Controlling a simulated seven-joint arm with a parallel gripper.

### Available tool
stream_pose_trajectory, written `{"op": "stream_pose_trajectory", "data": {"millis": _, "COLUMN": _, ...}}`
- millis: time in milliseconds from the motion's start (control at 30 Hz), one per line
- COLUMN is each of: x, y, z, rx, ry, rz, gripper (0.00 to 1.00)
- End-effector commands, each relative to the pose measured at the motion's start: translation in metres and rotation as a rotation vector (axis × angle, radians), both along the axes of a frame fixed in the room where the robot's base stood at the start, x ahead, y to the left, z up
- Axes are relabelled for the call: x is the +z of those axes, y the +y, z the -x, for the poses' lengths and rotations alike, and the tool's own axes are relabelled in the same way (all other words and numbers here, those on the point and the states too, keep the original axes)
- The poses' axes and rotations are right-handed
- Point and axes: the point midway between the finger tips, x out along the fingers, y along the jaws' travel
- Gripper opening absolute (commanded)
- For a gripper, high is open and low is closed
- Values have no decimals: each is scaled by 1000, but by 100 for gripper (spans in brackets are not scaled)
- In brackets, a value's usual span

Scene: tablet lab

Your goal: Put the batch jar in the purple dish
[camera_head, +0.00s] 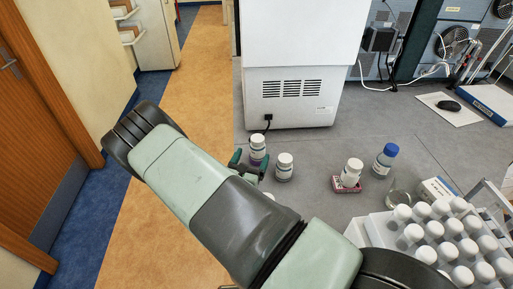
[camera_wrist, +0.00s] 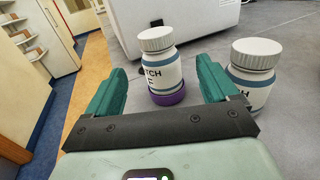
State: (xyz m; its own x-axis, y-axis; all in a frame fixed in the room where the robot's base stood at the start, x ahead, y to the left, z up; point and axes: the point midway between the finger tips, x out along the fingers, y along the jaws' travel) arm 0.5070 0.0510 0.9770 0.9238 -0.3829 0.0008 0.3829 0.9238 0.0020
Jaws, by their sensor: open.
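A white-capped jar (camera_wrist: 162,68), its label partly reading "TCH", stands upright over the purple dish (camera_wrist: 168,98), which shows as a low purple rim around its base. In the head view this jar (camera_head: 258,146) is near the table's left edge. A second white-capped jar (camera_wrist: 250,78), its label ending in "CH", stands on the bare table to the right; the head view shows it too (camera_head: 284,166). My gripper (camera_wrist: 160,67) is open, its green fingers on either side of the first jar with gaps visible. My arm hides part of the gripper in the head view.
Another white-capped jar (camera_head: 352,170) stands in a small pink-red dish (camera_head: 344,186). A blue-capped bottle (camera_head: 385,158), a clear glass dish (camera_head: 398,197) and a rack (camera_head: 378,228) of white-capped jars are further right. A white machine (camera_head: 290,95) stands behind.

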Motion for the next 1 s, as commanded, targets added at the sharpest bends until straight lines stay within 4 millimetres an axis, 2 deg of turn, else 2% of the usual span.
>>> {"op": "stream_pose_trajectory", "data": {"millis": 100, "x": 0, "y": 8, "z": 17, "rx": 2, "ry": 2, "rz": 1, "gripper": 87}}
{"op": "stream_pose_trajectory", "data": {"millis": 200, "x": 0, "y": 11, "z": 26, "rx": 1, "ry": 2, "rz": 1, "gripper": 87}}
{"op": "stream_pose_trajectory", "data": {"millis": 367, "x": 1, "y": 12, "z": 30, "rx": -5, "ry": -2, "rz": -2, "gripper": 87}}
{"op": "stream_pose_trajectory", "data": {"millis": 467, "x": 17, "y": 6, "z": 27, "rx": -58, "ry": -23, "rz": -30, "gripper": 87}}
{"op": "stream_pose_trajectory", "data": {"millis": 567, "x": 54, "y": -12, "z": 23, "rx": -193, "ry": -70, "rz": -102, "gripper": 87}}
{"op": "stream_pose_trajectory", "data": {"millis": 600, "x": 73, "y": -22, "z": 23, "rx": -267, "ry": -94, "rz": -143, "gripper": 87}}
{"op": "stream_pose_trajectory", "data": {"millis": 733, "x": 136, "y": -62, "z": 35, "rx": -539, "ry": -168, "rz": -310, "gripper": 87}}
{"op": "stream_pose_trajectory", "data": {"millis": 867, "x": 188, "y": -98, "z": 63, "rx": -797, "ry": -229, "rz": -499, "gripper": 87}}
{"op": "stream_pose_trajectory", "data": {"millis": 1000, "x": 233, "y": -125, "z": 102, "rx": -1043, "ry": -279, "rz": -731, "gripper": 87}}
